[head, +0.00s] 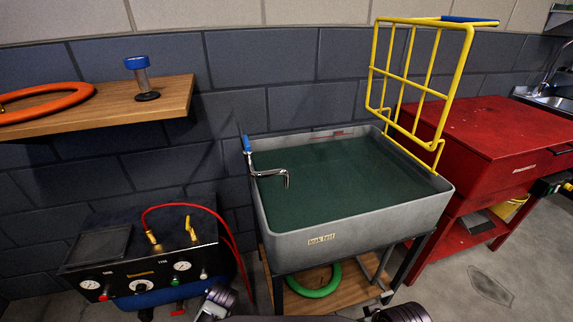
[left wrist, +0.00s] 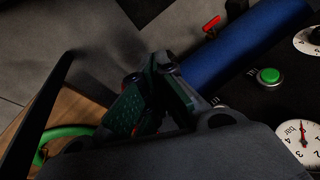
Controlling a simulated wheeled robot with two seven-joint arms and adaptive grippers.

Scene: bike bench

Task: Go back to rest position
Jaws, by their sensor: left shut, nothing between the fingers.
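In the left wrist view my left gripper (left wrist: 150,75) is shut and empty, its green-padded fingers near each other. It points down over the floor, between a blue tank (left wrist: 250,48) and a green ring (left wrist: 62,145), touching neither. In the head view only dark, rounded parts of my arms show at the bottom edge, and neither gripper's fingers can be made out. My right gripper is not seen.
A grey leak test tank (head: 290,248) with a raised yellow rack (head: 405,85) stands ahead. A black gauge panel (head: 140,280) with a red hose is low left. A wooden shelf (head: 110,112) is above it. A red cabinet (head: 485,140) stands right, with open floor before it.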

